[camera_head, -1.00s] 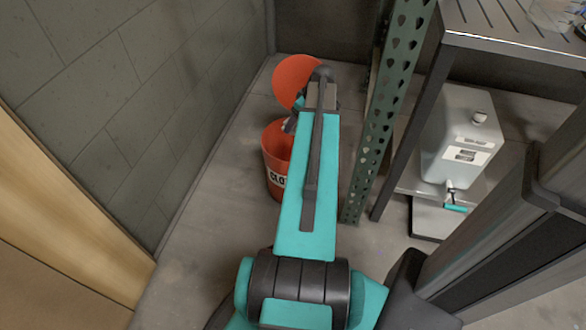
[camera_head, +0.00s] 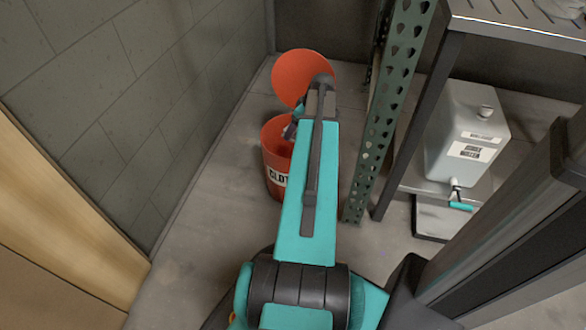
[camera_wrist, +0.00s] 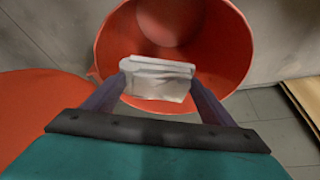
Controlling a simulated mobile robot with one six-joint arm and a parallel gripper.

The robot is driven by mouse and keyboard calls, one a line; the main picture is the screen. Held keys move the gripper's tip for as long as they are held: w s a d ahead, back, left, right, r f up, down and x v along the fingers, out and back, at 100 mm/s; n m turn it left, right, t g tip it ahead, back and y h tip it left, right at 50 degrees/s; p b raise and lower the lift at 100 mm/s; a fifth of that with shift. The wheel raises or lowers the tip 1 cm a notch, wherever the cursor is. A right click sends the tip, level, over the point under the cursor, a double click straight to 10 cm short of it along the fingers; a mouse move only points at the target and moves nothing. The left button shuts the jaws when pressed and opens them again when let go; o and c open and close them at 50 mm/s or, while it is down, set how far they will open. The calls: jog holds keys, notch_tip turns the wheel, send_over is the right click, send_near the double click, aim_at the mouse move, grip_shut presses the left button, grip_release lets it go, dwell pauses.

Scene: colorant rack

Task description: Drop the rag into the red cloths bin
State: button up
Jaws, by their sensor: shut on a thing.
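The red cloths bin (camera_head: 275,160) stands on the floor against the back left, with its round red lid (camera_head: 303,77) raised behind it. In the wrist view the bin (camera_wrist: 232,45) opens wide below my gripper, and part of the lid (camera_wrist: 40,115) shows at the left. My gripper (camera_wrist: 158,84) is shut on a folded whitish rag (camera_wrist: 157,79) and holds it over the bin's mouth. How far the rag is above or inside the rim I cannot tell. In the head view my arm hides the rag and the bin's right side.
A green perforated rack post (camera_head: 385,115) stands close to the right of my arm. Beyond it are a metal shelf (camera_head: 510,30) and a grey canister (camera_head: 466,130) with a tap. A block wall (camera_head: 130,100) is at the left.

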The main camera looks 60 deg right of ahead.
jog(key=shift+f, duration=0.15)
jog(key=o, duration=1.1)
jog(key=p+v, duration=0.4)
jog(key=v, duration=0.9)
jog(key=shift+s+r+p, duration=0.15)
jog(key=shift+r+p, duration=0.2)
jog(key=shift+r, duration=0.05)
